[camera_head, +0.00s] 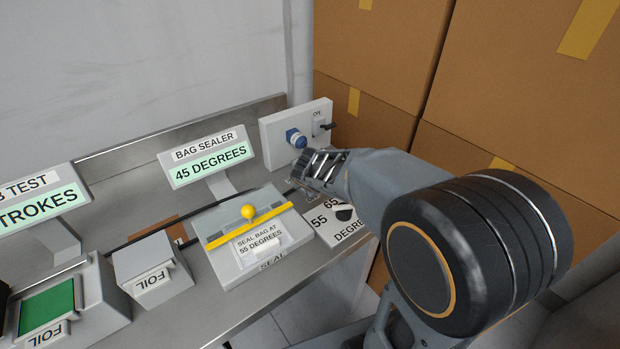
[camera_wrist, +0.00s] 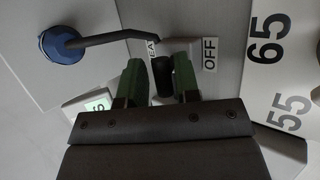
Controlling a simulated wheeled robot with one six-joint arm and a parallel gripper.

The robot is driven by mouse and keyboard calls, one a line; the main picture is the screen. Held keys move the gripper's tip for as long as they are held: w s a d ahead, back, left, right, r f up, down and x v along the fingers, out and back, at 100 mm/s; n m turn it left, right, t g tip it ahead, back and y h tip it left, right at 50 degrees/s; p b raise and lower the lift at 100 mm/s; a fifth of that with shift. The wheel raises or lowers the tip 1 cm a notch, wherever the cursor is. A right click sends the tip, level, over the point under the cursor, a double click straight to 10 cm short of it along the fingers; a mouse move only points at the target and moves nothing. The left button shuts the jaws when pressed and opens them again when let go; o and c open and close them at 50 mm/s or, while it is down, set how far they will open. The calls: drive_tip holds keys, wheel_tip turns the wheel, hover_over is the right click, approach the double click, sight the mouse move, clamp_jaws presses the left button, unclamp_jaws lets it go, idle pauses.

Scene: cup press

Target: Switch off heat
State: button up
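My gripper (camera_wrist: 160,82) reaches in over the back right of the bench, and its two green fingertips are spaced apart. A black knob (camera_wrist: 162,72) stands between the fingertips in the wrist view, close to both. I cannot tell whether they press on it. The knob lies between a partly covered label ending in "EA" (camera_wrist: 153,50) and an OFF label (camera_wrist: 210,53). In the head view my gripper (camera_head: 318,170) hides this spot. The bag sealer display (camera_head: 210,163) reads 45 DEGREES.
A grey wall box (camera_head: 272,140) behind my gripper carries a blue round fitting (camera_head: 296,138) and a black lever (camera_head: 327,127) under an ON label. A dial plate with 55 and 65 (camera_head: 322,233) lies close by. The sealer with its yellow bar (camera_head: 225,240) is left. Cardboard boxes (camera_head: 380,60) stand right.

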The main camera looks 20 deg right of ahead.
drive_tip(key=shift+o, duration=0.9)
drive_tip(key=shift+f, duration=0.1)
drive_tip(key=shift+s, duration=0.1)
drive_tip(key=p+v, duration=0.4)
drive_tip(key=v, duration=0.9)
drive_tip(key=shift+r, duration=0.35)
drive_tip(key=shift+s+a, duration=0.1)
drive_tip(key=s+m+g+y+p, duration=0.2)
drive_tip(key=s+m+g+p, duration=0.3)
drive_tip(key=m, duration=1.5)
drive_tip(key=s, duration=0.4)
drive_tip(key=shift+s+d+r+p, duration=0.25)
drive_tip(key=shift+s+r+p, duration=0.05)
drive_tip(key=shift+s+r, duration=0.05)
